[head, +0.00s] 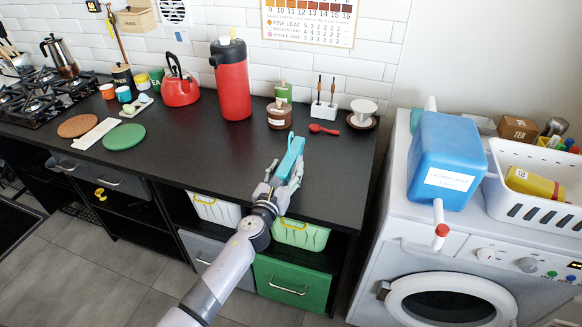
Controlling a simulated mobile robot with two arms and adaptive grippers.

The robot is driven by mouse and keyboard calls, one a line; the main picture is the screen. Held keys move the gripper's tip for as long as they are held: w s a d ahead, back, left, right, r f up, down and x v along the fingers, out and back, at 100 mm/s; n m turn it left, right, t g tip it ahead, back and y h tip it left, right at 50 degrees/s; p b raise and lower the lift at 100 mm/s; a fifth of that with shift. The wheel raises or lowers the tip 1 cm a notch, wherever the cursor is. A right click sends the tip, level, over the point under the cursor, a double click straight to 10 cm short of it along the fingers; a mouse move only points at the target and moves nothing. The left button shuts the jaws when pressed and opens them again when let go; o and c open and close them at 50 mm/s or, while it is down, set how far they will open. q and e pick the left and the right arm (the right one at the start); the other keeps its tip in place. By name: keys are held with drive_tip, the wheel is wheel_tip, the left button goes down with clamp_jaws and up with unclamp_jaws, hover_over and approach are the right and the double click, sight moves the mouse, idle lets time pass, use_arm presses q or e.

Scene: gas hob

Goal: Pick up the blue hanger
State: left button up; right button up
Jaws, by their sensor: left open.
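A light blue piece (290,158), which looks like the blue hanger, shows at the front edge of the black counter, right at my left gripper. It is slim, with a small tip at its upper end, and its lower part is hidden by the gripper. My left gripper (283,178) is open around or beside this piece; I cannot tell if the fingers touch it. My right gripper is not in view.
The black counter (215,155) is clear around the gripper. A washing machine (400,250) with a blue container (447,160) and white basket (515,205) stands at the right.

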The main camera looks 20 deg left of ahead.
use_arm(q)
clamp_jaws()
idle(0.6)
